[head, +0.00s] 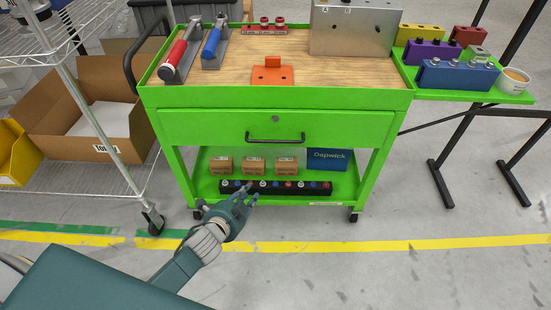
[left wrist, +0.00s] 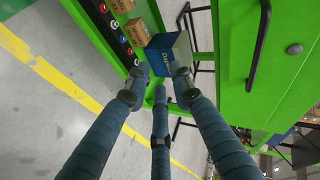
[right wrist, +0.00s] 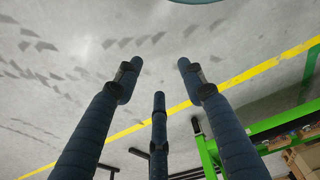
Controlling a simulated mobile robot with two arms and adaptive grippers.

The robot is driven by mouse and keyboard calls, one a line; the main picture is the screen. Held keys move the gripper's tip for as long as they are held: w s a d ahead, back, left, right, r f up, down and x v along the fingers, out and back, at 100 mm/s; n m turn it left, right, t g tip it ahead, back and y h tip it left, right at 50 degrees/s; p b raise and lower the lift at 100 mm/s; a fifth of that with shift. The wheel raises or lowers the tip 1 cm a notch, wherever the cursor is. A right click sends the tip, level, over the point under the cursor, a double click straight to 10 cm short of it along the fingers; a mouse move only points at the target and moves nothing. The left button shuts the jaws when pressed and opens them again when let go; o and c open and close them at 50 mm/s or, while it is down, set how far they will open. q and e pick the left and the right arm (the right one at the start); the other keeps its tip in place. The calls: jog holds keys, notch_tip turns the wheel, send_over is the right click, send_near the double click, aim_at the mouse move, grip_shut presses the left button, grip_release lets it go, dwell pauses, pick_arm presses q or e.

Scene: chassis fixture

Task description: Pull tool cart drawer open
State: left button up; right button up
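The green tool cart (head: 150,97) stands upright in the middle of the head view. Its wide drawer (head: 200,127) lies flush with the front and looks shut. A black bar handle (head: 275,137) is at the middle of the drawer front; it also shows in the left wrist view (left wrist: 260,48). My left gripper (head: 245,199) is in front of the lower shelf, below and left of the handle and apart from it. Its fingers (left wrist: 160,80) are spread and empty in the left wrist view. My right gripper (right wrist: 160,80) is open and empty over the floor, outside the head view.
Small boxes (head: 255,164), a blue Dapwick box (head: 328,159) and a black strip of knobs (head: 300,188) are on the lower shelf. A wire rack (head: 95,110) stands left. A side shelf (head: 470,96) sticks out right. The floor in front is clear.

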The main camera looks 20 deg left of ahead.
pick_arm(q)
jog(key=w+d+r+m+t+h+b, duration=0.1)
jog(key=w+d+r+m+t, duration=0.1)
jog(key=r, duration=0.4)
jog(key=w+d+r+m+t+b, duration=0.1)
jog(key=r+m+b, duration=0.1)
jog(key=r, duration=0.4)
jog(key=b, duration=0.2)
send_over(275, 145)
jog(key=s+d, duration=0.1)
jog(key=s, duration=0.3)
jog(key=shift+w+d+f, duration=0.1)
jog(key=shift+w+f, duration=0.05)
jog(key=shift+f, duration=0.3)
jog(key=shift+w+d+f, duration=0.1)
jog(key=shift+f, duration=0.3)
pick_arm(e)
jog(key=w+r, duration=0.3)
jog(key=r, duration=0.7)
jog(key=shift+t, duration=0.4)
jog(key=shift+w+a+r, duration=0.1)
pick_arm(q)
grip_shut()
